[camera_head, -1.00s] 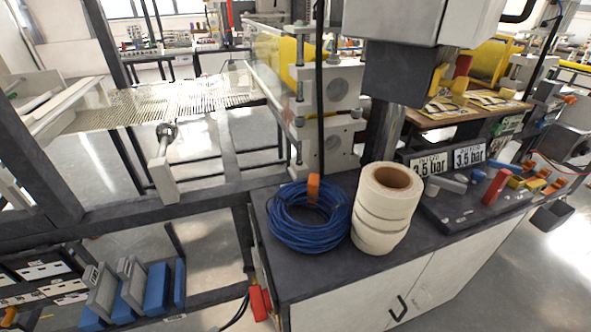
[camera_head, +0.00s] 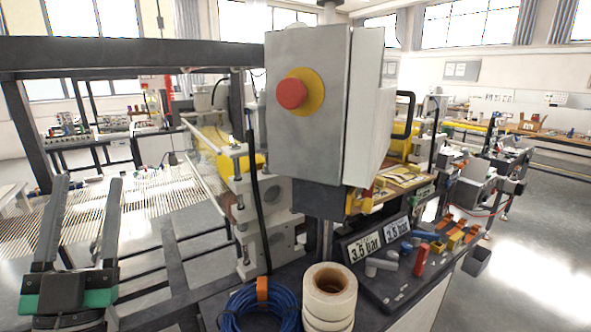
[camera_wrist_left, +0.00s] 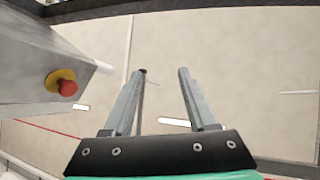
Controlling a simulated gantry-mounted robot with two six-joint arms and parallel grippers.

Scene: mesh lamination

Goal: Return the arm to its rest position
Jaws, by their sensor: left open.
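My left gripper (camera_head: 82,222) stands at the left of the head view, its two grey fingers pointing up and spread apart with nothing between them. In the left wrist view the same open fingers (camera_wrist_left: 162,95) show against a pale wall. The fingers are apart from the grey control box (camera_head: 322,105) and its red button (camera_head: 292,93), which also shows at the left of the wrist view (camera_wrist_left: 67,88). My right gripper is in neither view.
A dark frame beam (camera_head: 120,57) crosses the upper left. A mesh web (camera_head: 150,193) runs behind my gripper to the rollers (camera_head: 262,203). A blue cable coil (camera_head: 258,308) and a stack of white tape rolls (camera_head: 330,295) sit on the bench at the bottom.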

